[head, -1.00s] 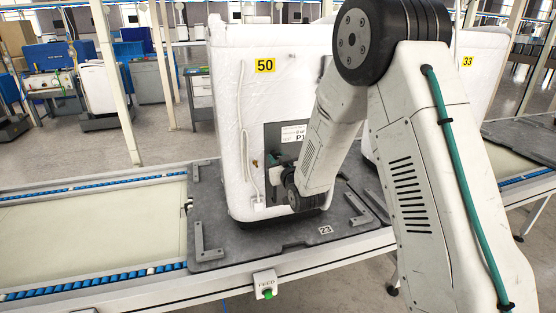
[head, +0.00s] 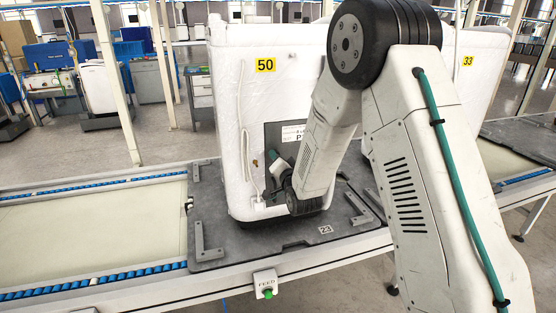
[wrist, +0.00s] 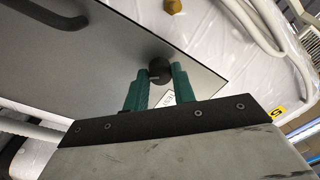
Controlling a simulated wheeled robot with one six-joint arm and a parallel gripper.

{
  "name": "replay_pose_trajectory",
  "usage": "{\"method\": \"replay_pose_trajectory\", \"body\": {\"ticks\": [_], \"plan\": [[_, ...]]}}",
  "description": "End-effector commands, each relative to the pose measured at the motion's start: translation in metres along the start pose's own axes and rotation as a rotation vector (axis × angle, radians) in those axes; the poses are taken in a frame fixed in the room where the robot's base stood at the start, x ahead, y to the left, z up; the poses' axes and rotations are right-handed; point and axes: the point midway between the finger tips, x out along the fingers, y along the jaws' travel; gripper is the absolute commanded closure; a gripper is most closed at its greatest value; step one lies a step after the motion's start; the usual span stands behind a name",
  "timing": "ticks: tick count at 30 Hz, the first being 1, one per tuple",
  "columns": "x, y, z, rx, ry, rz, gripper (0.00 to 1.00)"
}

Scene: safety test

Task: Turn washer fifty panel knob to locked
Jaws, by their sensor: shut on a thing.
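The white washer (head: 232,110) with the yellow 50 label (head: 265,65) stands on a dark pallet on the conveyor. Its grey panel (head: 272,135) is partly hidden by my arm in the head view; the panel also shows in the wrist view (wrist: 100,75). The round black knob (wrist: 159,69) sits near a corner of the panel. My gripper (wrist: 158,80) has its green fingers on either side of the knob, shut on it. A light line shows on the knob, but I cannot read its setting. In the head view my arm hides the knob.
A white hose (head: 242,120) hangs down the washer's face left of the panel. A feed box with a green button (head: 266,284) is on the conveyor's front rail. A second washer labelled 33 (head: 467,61) stands to the right. The belt at left (head: 90,230) is empty.

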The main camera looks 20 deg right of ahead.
Motion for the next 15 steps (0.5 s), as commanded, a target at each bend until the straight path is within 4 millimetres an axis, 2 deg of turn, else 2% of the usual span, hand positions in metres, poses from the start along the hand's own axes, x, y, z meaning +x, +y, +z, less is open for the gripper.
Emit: {"method": "replay_pose_trajectory", "body": {"ticks": [15], "plan": [[0.0002,-0.0004,0.0003,0.445,0.028,0.004,0.97]]}}
